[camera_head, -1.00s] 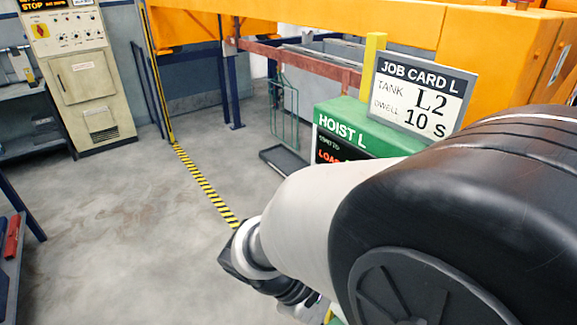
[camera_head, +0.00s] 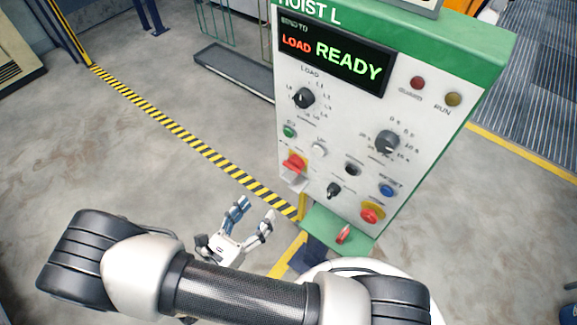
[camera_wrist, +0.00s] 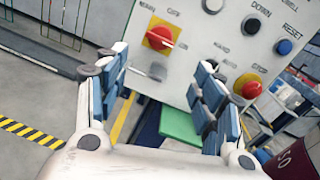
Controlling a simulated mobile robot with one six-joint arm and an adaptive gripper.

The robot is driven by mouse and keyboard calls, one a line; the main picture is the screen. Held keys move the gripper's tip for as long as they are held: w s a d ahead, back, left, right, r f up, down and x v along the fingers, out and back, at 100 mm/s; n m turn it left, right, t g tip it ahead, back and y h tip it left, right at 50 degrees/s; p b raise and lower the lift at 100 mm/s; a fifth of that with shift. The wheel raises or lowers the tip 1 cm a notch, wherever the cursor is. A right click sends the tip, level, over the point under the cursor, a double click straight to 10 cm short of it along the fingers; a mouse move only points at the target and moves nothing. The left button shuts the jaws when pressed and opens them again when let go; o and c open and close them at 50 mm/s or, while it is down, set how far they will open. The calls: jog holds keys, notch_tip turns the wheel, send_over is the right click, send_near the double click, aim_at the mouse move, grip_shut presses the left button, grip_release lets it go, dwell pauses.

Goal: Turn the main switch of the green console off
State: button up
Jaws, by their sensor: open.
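The green console (camera_head: 487,42), labelled HOIST L, stands at the right of the head view with its white panel facing me. Its display reads LOAD READY. The main switch (camera_head: 294,163) looks like a red rotary handle on a yellow plate at the panel's lower left. It shows larger in the wrist view (camera_wrist: 158,36), with its handle lying roughly sideways; its labels are too blurred to read. My gripper (camera_head: 256,208) is open and empty, below and left of the switch, apart from the panel. In the wrist view the switch appears above the space between the fingers (camera_wrist: 160,70).
A red mushroom button (camera_head: 371,212) on yellow sits at the panel's lower right, with a blue reset button (camera_head: 387,190) above. A green ledge (camera_head: 325,226) with a red item (camera_head: 343,234) juts out below.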

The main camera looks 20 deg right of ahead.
aim_at(291, 169)
jog(key=b+x, duration=0.2)
jog(key=x, duration=1.4)
jog(key=shift+w+d, duration=0.15)
jog(key=shift+d, duration=0.15)
jog(key=c, duration=0.9)
